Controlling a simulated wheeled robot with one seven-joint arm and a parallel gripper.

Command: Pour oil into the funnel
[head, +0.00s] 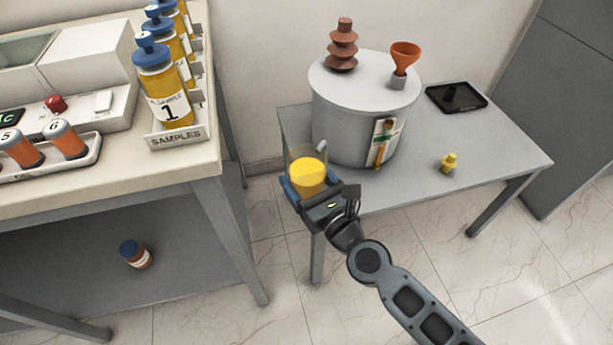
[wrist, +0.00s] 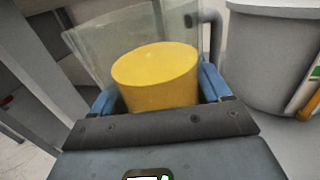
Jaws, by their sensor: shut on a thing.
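My gripper (head: 306,190) is shut around a clear beaker (head: 305,160) of yellow oil (head: 309,172), held in front of the small table's left edge. In the wrist view the beaker (wrist: 105,50) stands between the blue fingers, with the oil (wrist: 155,75) inside it and its clear wall rising above. The orange funnel (head: 405,54) sits on a short grey neck on top of the grey transformer tank (head: 352,120), above and to the right of my gripper. The tank (wrist: 268,65) also shows at right in the wrist view. The funnel is not visible in the wrist view.
A brown ribbed bushing (head: 342,46) stands on the lid left of the funnel. A black tray (head: 456,97) and a small yellow fitting (head: 449,163) lie on the grey table (head: 510,157). The sample bench (head: 205,160) with several oil bottles is at left.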

